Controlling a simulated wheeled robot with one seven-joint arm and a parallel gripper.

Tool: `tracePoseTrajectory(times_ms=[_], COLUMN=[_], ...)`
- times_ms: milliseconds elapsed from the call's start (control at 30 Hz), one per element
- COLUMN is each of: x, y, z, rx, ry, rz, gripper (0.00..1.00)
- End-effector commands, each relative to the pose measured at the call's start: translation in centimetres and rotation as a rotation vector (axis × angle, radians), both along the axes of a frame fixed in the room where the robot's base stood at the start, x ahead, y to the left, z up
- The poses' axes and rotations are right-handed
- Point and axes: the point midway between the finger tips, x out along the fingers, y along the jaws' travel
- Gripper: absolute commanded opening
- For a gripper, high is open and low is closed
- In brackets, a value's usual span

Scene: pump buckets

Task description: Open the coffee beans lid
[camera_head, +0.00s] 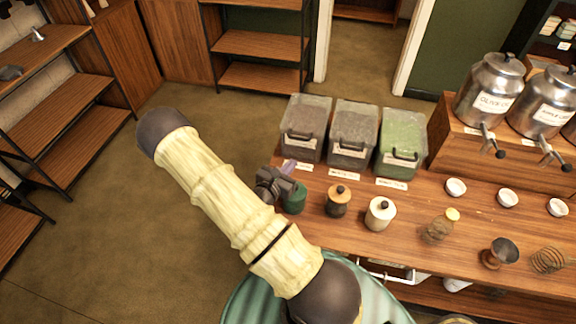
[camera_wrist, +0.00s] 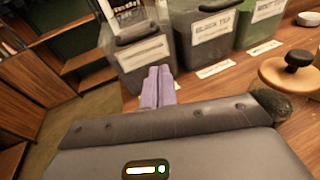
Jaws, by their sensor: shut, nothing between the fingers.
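Three clear bins with black-handled lids stand in a row on the wooden counter. The left bin (camera_head: 304,127) has a card whose text I cannot read, so I cannot confirm that it holds the coffee beans. Its lid looks closed, and its handle (camera_wrist: 136,34) shows in the wrist view. The middle bin (camera_wrist: 204,47) is labelled black tea, and the right bin (camera_head: 402,138) looks green inside. My gripper (camera_head: 289,167) is at the counter's left end, just in front of the left bin. Its purple fingers (camera_wrist: 158,75) are together and empty, pointing toward that bin's front.
A green jar (camera_head: 295,203) stands close beside my gripper. A dark wooden-lidded jar (camera_head: 338,205) and a white jar (camera_head: 380,215) stand to its right. Metal dispensers (camera_head: 492,92) sit on a raised shelf at right. Open floor lies left of the counter.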

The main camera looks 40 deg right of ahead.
Motion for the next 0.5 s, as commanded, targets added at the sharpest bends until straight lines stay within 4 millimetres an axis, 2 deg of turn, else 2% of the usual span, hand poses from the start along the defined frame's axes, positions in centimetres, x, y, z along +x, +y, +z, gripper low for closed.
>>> tracePoseTrajectory(times_ms=[133,500], x=[0.54,0.54], y=[0.23,0.23], z=[-0.57,-0.55], rx=[-0.006,-0.005], ry=[0.013,0.013], rz=[0.046,0.044], gripper=[0.0,0.0])
